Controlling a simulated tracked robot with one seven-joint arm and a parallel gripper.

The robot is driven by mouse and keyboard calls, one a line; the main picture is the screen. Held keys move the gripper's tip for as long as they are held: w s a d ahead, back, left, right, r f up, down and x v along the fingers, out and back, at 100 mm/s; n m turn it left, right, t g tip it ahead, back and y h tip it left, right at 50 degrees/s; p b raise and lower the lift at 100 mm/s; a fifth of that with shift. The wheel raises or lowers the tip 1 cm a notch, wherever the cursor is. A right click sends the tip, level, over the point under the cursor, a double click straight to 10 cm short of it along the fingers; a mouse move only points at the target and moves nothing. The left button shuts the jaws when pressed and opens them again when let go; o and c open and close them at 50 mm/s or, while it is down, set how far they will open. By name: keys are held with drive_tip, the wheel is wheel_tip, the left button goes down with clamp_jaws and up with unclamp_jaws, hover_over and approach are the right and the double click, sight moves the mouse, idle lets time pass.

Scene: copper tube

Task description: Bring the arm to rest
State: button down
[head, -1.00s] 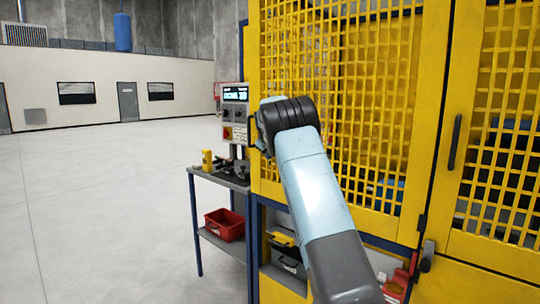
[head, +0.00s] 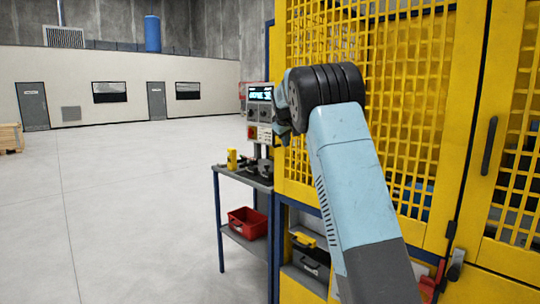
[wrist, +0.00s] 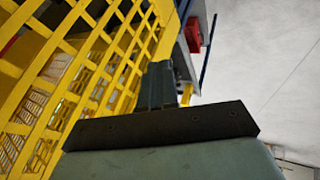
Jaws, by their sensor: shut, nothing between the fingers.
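My arm reaches up from the bottom right of the head view, a light blue and grey link with a black ribbed joint at its top. My gripper (wrist: 160,85) shows in the wrist view as dark fingers close together beyond a dark plate, shut with nothing between them. The yellow mesh guard (wrist: 75,60) stands close on the left of the gripper in the wrist view. The same mesh guard (head: 400,60) is behind my arm in the head view.
A control panel (head: 260,112) stands left of the arm joint, above a small workbench (head: 240,178) with a yellow item on it. A red bin (head: 248,223) is on its lower shelf. Open grey floor (head: 120,220) spreads to the left, with a wooden stack (head: 10,138) far off.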

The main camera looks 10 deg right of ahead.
drive_tip(key=s+a+r+m+y, duration=0.1)
drive_tip(key=s+r, duration=0.1)
drive_tip(key=s, duration=0.9)
drive_tip(key=s+a+r+m, duration=0.1)
drive_tip(key=s+a+r, duration=0.1)
drive_tip(key=s, duration=0.8)
drive_tip(key=s+a+r+m+y, duration=0.1)
drive_tip(key=s+r, duration=0.1)
drive_tip(key=s, duration=0.9)
drive_tip(key=s+a+f, duration=0.1)
drive_tip(key=s+f, duration=0.3)
drive_tip(key=s, duration=0.5)
drive_tip(key=s+a+f, duration=0.2)
drive_tip(key=s+f, duration=0.2)
drive_tip(key=s, duration=0.5)
drive_tip(key=s+a+f+m, duration=0.1)
drive_tip(key=s+f, duration=0.3)
drive_tip(key=s, duration=0.5)
drive_tip(key=shift+a+g+y, duration=0.3)
drive_tip(key=shift+g+y, duration=0.1)
drive_tip(key=shift+s+f, duration=0.1)
